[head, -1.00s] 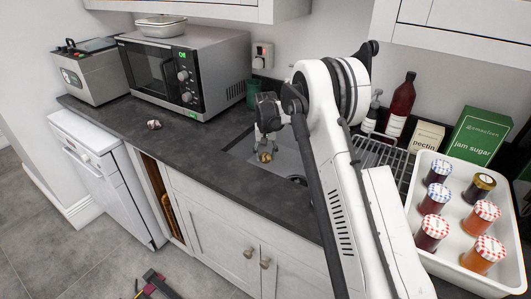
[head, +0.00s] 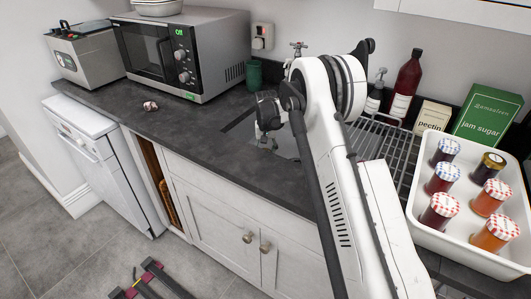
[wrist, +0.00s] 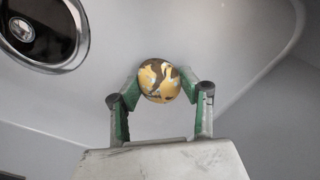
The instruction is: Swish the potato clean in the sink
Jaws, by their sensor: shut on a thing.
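The potato (wrist: 159,81) shows in the wrist view as a round yellow thing with brown and pale patches. My gripper (wrist: 160,88) is shut on it, with one green-padded finger on each side. The gripper also shows in the head view (head: 268,138), pointing down into the sink (head: 288,148); its tips and the potato are hidden there by the counter's front edge. In the wrist view the grey sink surface (wrist: 190,30) lies behind the potato, and the dark drain opening (wrist: 40,32) is at the upper left, apart from the potato.
A tap (head: 298,48) stands behind the sink. A wire rack (head: 385,150) and a white tray of jars (head: 425,215) are at the right. A microwave (head: 185,55) and a small round thing (head: 150,106) are on the counter at the left.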

